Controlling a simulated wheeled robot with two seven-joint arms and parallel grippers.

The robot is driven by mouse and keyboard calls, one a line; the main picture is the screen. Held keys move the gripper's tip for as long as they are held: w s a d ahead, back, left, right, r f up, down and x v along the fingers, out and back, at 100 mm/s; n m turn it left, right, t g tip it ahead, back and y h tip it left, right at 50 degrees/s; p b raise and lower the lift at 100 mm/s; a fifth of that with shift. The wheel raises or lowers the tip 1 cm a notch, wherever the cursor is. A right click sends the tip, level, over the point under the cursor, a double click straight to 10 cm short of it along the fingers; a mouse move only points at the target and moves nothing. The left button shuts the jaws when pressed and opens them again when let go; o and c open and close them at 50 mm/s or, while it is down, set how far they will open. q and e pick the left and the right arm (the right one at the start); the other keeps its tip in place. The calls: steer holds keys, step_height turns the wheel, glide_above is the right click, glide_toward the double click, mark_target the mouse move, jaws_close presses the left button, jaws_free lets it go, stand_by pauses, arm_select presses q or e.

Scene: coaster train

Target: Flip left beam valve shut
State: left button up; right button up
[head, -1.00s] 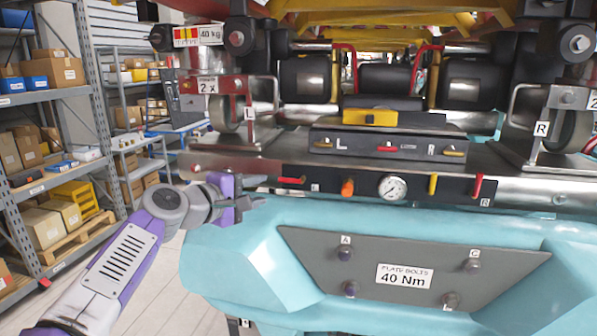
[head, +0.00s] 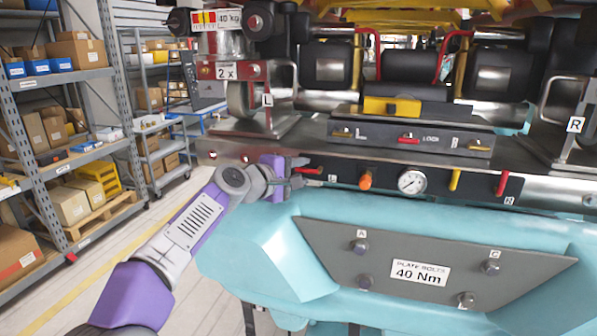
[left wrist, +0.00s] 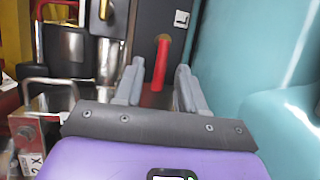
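The left beam valve has a red handle (head: 309,170) at the left end of the dark beam panel (head: 385,186), by a small label. In the left wrist view the red handle (left wrist: 160,66) hangs from a round pivot, its free end towards me, below a plate marked L (left wrist: 181,18). My left gripper (head: 298,172) is at this handle. In the wrist view its two grey fingers (left wrist: 158,85) are apart, with the handle's free end between them in the picture. I see no clear contact. My right gripper is not in view.
Along the panel are an orange knob (head: 366,180), a gauge (head: 412,182), a yellow handle (head: 455,180) and another red handle (head: 502,183). The teal body (head: 262,235) bulges below. A wheel bracket (head: 252,100) stands above my gripper. Shelving (head: 68,130) is at the left.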

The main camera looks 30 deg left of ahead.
arm_select(q)
jaws_close()
steer(key=shift+r, duration=0.1)
